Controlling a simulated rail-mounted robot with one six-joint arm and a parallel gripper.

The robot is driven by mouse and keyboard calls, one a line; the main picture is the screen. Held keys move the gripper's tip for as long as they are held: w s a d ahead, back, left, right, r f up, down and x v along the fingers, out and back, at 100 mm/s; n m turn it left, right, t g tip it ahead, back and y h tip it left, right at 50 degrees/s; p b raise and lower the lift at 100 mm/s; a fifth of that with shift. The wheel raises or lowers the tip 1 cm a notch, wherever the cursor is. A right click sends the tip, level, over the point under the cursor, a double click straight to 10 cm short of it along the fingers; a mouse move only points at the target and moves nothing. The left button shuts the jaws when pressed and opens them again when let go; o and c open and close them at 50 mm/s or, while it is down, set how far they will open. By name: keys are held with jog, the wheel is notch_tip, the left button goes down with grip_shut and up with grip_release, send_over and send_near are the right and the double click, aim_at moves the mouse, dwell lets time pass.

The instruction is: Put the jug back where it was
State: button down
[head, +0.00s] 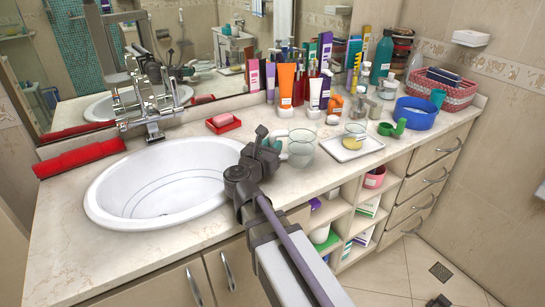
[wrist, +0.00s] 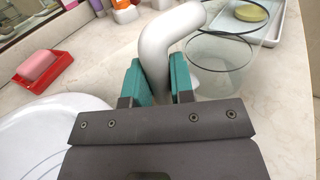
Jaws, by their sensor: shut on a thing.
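The jug (head: 301,148) is clear glass with a pale grey-white handle. In the head view it is on the counter side just right of the basin, in front of the bottles. In the wrist view its glass body (wrist: 220,72) is right of the fingers. My gripper (head: 268,140) is shut on the bent handle (wrist: 160,50), with one teal finger on each side of it in the wrist view (wrist: 160,82). The jug looks upright. I cannot tell whether its base touches the counter; the gripper hides the handle's lower part.
A white tray (head: 373,144) with a yellow soap (head: 351,143) lies right of the jug; a clear glass stands by it. The basin (head: 120,205) and a red soap dish (head: 222,124) are to the left. Several bottles (head: 286,84) crowd behind. A blue bowl (head: 415,114) is farther right.

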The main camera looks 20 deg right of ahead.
jog(key=shift+r, duration=0.15)
jog(key=shift+f, duration=0.2)
jog(key=c, duration=1)
grip_release()
jog(key=shift+r, duration=0.3)
jog(key=v, duration=0.7)
jog(key=shift+s+a+f, duration=0.1)
jog(key=shift+s+a, duration=0.1)
jog(key=shift+a, duration=0.05)
